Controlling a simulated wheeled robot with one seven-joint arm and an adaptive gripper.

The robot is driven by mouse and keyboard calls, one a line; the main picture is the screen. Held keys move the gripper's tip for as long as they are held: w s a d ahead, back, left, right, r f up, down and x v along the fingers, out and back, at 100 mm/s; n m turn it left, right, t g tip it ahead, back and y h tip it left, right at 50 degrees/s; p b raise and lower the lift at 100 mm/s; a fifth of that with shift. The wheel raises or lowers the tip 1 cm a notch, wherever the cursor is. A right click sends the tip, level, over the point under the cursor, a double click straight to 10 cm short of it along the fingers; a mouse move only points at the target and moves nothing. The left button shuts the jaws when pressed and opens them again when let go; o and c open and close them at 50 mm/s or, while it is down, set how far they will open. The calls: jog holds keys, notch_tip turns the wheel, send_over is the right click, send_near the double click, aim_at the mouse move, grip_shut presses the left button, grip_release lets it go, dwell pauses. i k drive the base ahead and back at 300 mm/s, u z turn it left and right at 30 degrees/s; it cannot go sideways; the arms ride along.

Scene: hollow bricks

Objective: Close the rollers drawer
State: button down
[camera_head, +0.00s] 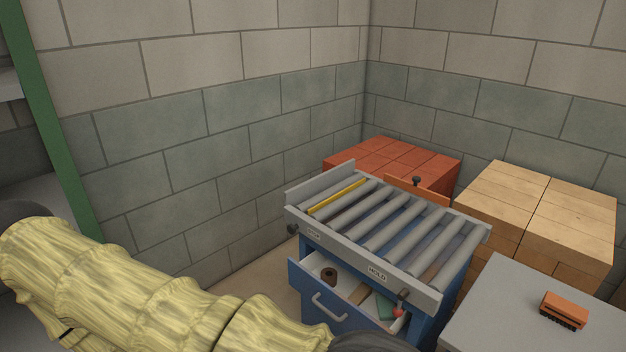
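The rollers drawer (318,311) is blue with a pale curved handle (329,307) and sits under a grey roller table (385,232). It is pulled open toward the camera, and its inside shows. A brown spool-like item, a tan piece, a green item and a red-tipped thing show in or over it. The right part of the drawer is cut by the lower picture area. My arm, in a yellow ribbed cover, reaches in from the left along the bottom. The gripper itself is not visible; a dark part of my arm ends at the bottom edge, near the drawer front.
A grey table (508,304) with an orange brush (564,310) stands at right. Wooden boxes (545,207) and red bricks (392,162) are stacked behind the rollers. Block walls close off the back and left. A green post (50,120) stands at far left.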

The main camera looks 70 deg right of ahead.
aim_at(304, 276)
jog(key=k, duration=0.8)
jog(key=z, duration=1.05)
jog(key=i, duration=0.5)
